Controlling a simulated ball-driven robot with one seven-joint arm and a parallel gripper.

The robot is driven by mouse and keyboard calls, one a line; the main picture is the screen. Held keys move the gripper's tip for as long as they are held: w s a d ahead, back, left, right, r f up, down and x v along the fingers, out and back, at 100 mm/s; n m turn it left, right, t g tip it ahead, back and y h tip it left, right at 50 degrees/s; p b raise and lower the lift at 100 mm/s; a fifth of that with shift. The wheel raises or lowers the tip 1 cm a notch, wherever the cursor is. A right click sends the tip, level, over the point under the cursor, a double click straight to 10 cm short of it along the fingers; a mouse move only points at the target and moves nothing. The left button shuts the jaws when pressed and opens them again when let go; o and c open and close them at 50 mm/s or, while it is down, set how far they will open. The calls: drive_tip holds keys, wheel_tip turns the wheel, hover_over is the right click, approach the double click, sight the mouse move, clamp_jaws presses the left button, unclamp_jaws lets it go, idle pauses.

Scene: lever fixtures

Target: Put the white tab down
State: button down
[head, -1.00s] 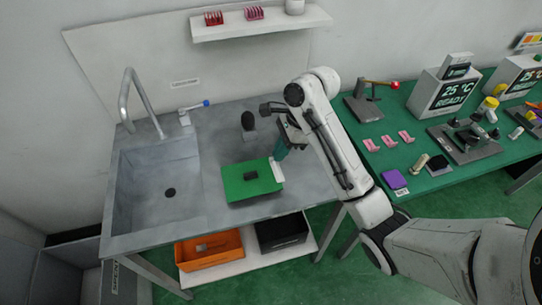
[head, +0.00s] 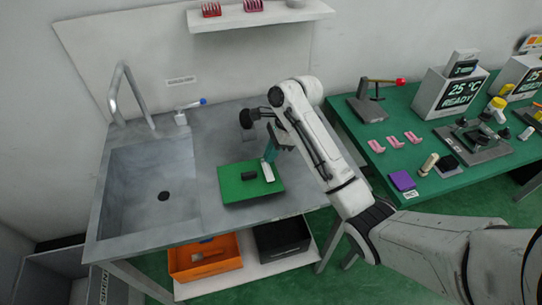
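The white tab (head: 268,173) is at the right side of the green board (head: 236,194), which lies on the grey counter. A small black block (head: 248,175) sits on the board to the left of the tab. My gripper (head: 269,158) points down with teal fingers at the upper end of the tab, touching it or very close. The fingers overlap in this view, so whether they are closed on the tab is hidden. How the tab is attached to the board is too small to tell.
A sink (head: 150,190) with a tall tap is on the left. A green table (head: 440,150) with fixtures is on the right. Orange (head: 205,268) and black (head: 283,243) bins sit below.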

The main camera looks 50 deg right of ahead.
drive_tip(key=shift+f, duration=0.45)
drive_tip(key=c, duration=1.4)
unclamp_jaws()
drive_tip(key=shift+f, duration=0.1)
drive_tip(key=shift+o, duration=0.2)
